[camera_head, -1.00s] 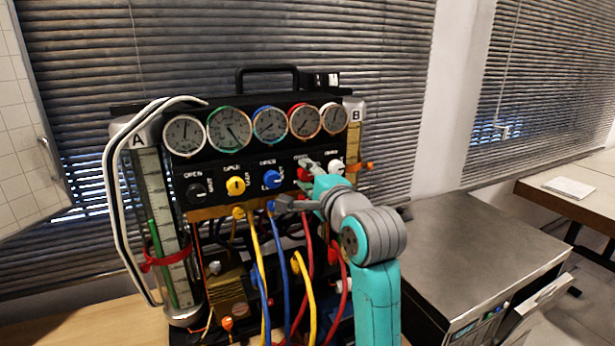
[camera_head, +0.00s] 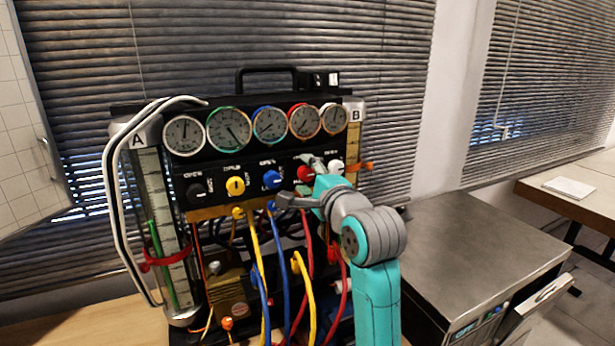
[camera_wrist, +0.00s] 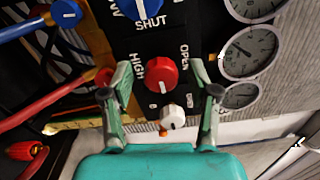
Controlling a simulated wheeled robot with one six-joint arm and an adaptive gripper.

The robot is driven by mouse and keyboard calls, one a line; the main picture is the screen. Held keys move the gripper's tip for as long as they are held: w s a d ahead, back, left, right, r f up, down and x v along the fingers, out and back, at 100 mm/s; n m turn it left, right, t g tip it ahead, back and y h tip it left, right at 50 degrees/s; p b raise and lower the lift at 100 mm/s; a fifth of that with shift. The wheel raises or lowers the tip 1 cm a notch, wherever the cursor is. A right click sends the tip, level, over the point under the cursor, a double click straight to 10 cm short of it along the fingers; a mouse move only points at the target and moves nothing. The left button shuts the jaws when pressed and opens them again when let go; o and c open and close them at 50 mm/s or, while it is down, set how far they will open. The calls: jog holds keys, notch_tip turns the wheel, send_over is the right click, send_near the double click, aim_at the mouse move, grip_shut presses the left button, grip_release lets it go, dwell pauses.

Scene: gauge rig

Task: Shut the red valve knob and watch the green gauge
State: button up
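The red valve knob (camera_head: 305,174) is on the black panel below the gauges, partly hidden by my gripper in the head view. In the wrist view the red knob (camera_wrist: 162,74) lies between my two fingers, with a gap on each side. My gripper (camera_wrist: 161,70) is open around or just in front of it; the depth is hard to judge. My gripper (camera_head: 318,170) comes to the panel from the lower right in the head view. The green-rimmed gauge (camera_head: 229,129) is second from left; its needle points down and right.
A blue knob (camera_head: 272,180) sits left of the red one and a white knob (camera_head: 336,167) sits right. A yellow knob (camera_head: 235,186) and a black knob (camera_head: 196,191) are farther left. Coloured hoses hang below. A metal-topped cabinet (camera_head: 470,245) stands at right.

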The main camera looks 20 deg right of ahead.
jog(key=s, duration=0.7)
jog(key=shift+s, duration=0.25)
jog(key=shift+s, duration=0.1)
dwell(0.4)
